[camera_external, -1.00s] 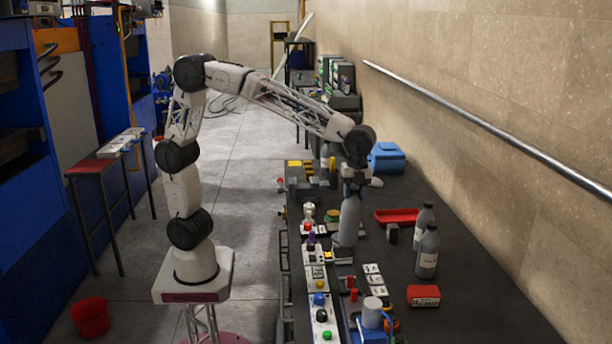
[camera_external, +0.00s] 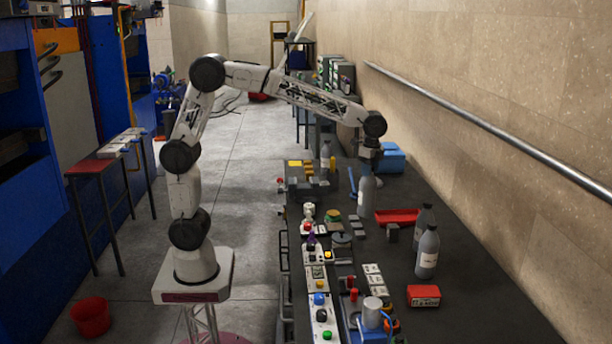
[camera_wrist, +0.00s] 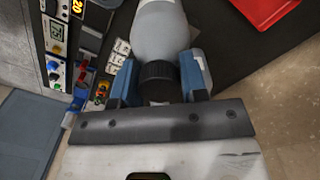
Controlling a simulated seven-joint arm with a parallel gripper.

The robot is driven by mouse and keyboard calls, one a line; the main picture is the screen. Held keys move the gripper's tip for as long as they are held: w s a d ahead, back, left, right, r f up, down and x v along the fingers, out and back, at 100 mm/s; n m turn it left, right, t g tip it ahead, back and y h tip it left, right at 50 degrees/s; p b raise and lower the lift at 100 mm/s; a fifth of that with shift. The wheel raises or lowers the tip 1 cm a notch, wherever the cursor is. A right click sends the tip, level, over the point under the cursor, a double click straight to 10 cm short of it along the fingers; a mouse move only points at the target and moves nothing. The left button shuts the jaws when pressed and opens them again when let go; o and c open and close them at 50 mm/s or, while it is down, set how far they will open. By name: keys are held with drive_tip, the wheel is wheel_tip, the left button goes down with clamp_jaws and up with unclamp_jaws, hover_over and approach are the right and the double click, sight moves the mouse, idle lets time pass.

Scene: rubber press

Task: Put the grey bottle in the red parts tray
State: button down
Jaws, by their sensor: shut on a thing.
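My gripper (camera_external: 367,170) is shut on the grey bottle (camera_external: 366,197) near its dark cap. The bottle hangs upright just left of the red parts tray (camera_external: 402,216) in the external view. In the wrist view, the fingers (camera_wrist: 160,82) are on both sides of the bottle's black cap, and the bottle's grey body (camera_wrist: 160,30) extends toward the top. The red tray also shows in the wrist view (camera_wrist: 265,8) at the top right, apart from the bottle. In the external view the tray's left end lies close to the bottle.
Two more grey bottles (camera_external: 428,252) stand right of centre, in front of the tray. A small dark block (camera_external: 392,232) sits by the tray's near side. A blue box (camera_external: 391,160) stands behind. A red box (camera_external: 423,295) lies nearer. The control panel (camera_external: 317,280) runs along the left edge.

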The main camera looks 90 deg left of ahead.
drive_tip(key=w+a+n, duration=0.3)
drive_tip(key=a+n, duration=0.1)
drive_tip(key=a, duration=0.8)
drive_tip(key=shift+s+d+f, duration=0.1)
drive_tip(key=shift+f, duration=1.15)
drive_tip(key=shift+s+d+f, duration=0.1)
drive_tip(key=shift+f, duration=1.1)
drive_tip(key=shift+w, duration=0.15)
drive_tip(key=w+f, duration=0.1)
drive_tip(key=w, duration=1.4)
drive_tip(key=shift+w+a+f, duration=0.25)
drive_tip(key=shift+w+a, duration=0.1)
drive_tip(key=shift+w, duration=0.05)
drive_tip(key=shift+f, duration=0.15)
drive_tip(key=shift+f, duration=1.7)
drive_tip(key=c, duration=0.6)
unclamp_jaws()
drive_tip(key=shift+c, duration=0.2)
